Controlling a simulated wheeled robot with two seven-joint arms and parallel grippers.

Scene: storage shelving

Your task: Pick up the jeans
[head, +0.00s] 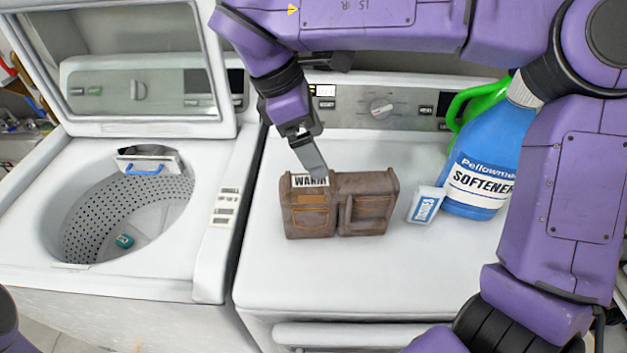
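The brown jeans (364,208), folded into a boxy shape with back pockets showing, lie on top of the white machine on the right. A white label reading "WARM" is at their upper left, partly covered by a gripper finger. My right gripper (317,172) points down at the far edge of the jeans' left half. One grey finger overlaps this edge in the picture. I cannot tell whether it touches the jeans or whether the gripper is open or shut. My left gripper is out of view.
A blue softener bottle (482,170) and a small white-and-blue box (425,205) stand right of the jeans. A green-handled container (470,102) is behind the bottle. An open washer (125,215) is at left, lid raised. The machine top (370,280) in front is clear.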

